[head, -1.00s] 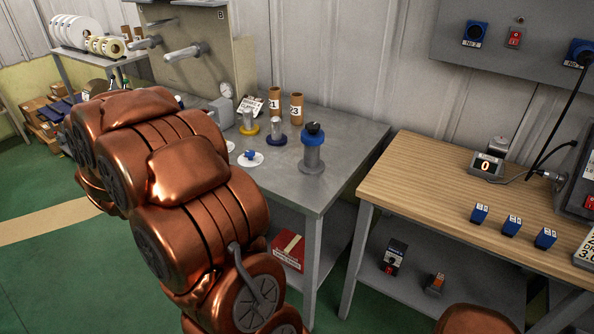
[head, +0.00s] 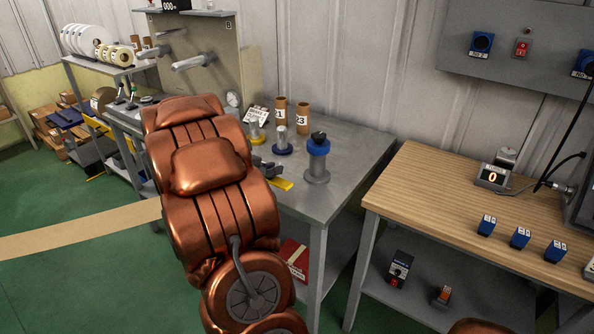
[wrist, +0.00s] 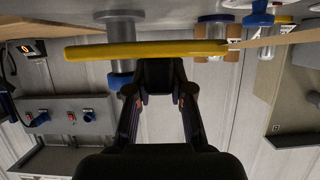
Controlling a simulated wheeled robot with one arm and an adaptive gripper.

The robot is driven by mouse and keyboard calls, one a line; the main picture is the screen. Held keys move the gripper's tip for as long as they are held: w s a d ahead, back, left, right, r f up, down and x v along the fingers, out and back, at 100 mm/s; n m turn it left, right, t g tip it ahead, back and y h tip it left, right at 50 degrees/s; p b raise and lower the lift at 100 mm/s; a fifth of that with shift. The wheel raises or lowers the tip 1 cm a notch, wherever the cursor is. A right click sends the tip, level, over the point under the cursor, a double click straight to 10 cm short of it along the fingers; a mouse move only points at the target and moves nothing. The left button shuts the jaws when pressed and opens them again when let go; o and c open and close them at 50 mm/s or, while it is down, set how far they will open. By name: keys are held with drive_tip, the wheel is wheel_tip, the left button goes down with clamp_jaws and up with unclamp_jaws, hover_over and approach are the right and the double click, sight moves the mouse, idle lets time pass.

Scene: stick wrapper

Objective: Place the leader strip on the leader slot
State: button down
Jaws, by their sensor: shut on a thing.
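A long yellow strip (wrist: 150,50) lies across the tips of my gripper (wrist: 160,88) in the wrist view. I take it for the leader strip. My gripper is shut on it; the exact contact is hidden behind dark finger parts. In the head view the yellow strip (head: 283,184) shows its end over the grey table's near edge, beside my dark gripper (head: 266,168), partly hidden by my arm. A thin pale band (wrist: 275,39) runs right from the strip's end in the wrist view. I cannot make out the leader slot in either view.
On the grey table (head: 350,142) stand a grey post with a blue collar (head: 317,160), a post on a dark blue base (head: 282,142), a post on a yellow base (head: 256,133) and two brown tubes (head: 303,118). A wooden table (head: 440,200) stands at right.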

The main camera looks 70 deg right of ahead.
sight(273, 183)
drive_tip(key=s+d, duration=0.1)
drive_tip(key=d, duration=0.1)
drive_tip(key=s+d, duration=0.1)
drive_tip(key=d, duration=0.2)
drive_tip(key=s+d, duration=0.2)
drive_tip(key=shift+s+d+f, duration=0.1)
drive_tip(key=shift+d+f, duration=0.2)
drive_tip(key=shift+f, duration=0.1)
drive_tip(key=shift+s+d+f, duration=0.1)
drive_tip(key=shift+d+f, duration=0.1)
drive_tip(key=shift+f, duration=1.65)
drive_tip(key=shift+a+f, duration=0.1)
drive_tip(key=c, duration=1)
unclamp_jaws()
drive_tip(key=shift+c, duration=0.2)
drive_tip(key=shift+a+r, duration=0.15)
drive_tip(key=shift+r, duration=0.05)
drive_tip(key=v, duration=1.1)
drive_tip(key=shift+w+a+r, duration=0.15)
drive_tip(key=shift+w+a, duration=0.1)
drive_tip(key=shift+a, duration=0.1)
